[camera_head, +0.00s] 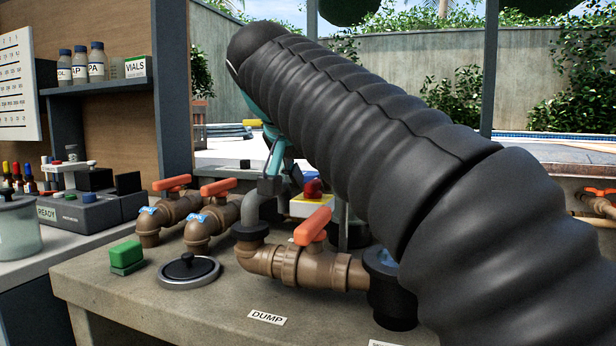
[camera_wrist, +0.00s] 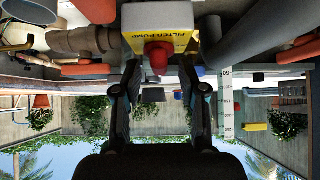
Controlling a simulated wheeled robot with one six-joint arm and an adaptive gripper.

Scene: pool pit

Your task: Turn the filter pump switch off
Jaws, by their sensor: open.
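The filter pump switch is a white and yellow box (camera_head: 312,207) with a red knob (camera_head: 313,187) on top, standing behind the orange-handled dump valve. In the wrist view, which is upside down, the box (camera_wrist: 158,17) reads FILTER PUMP and its red knob (camera_wrist: 158,57) points toward me. My gripper (camera_wrist: 159,76) is open, with one finger on each side of the knob's line. The fingertips are close to the box and I cannot tell whether they touch. In the head view my gripper (camera_head: 269,184) is partly hidden beside the box.
Brown pipes with orange valve handles (camera_head: 172,183) (camera_head: 218,187) stand left of the switch. A dump valve (camera_head: 313,226) stands in front. A green block (camera_head: 126,254) and a black round lid (camera_head: 187,267) lie on the counter. The counter's front left is clear.

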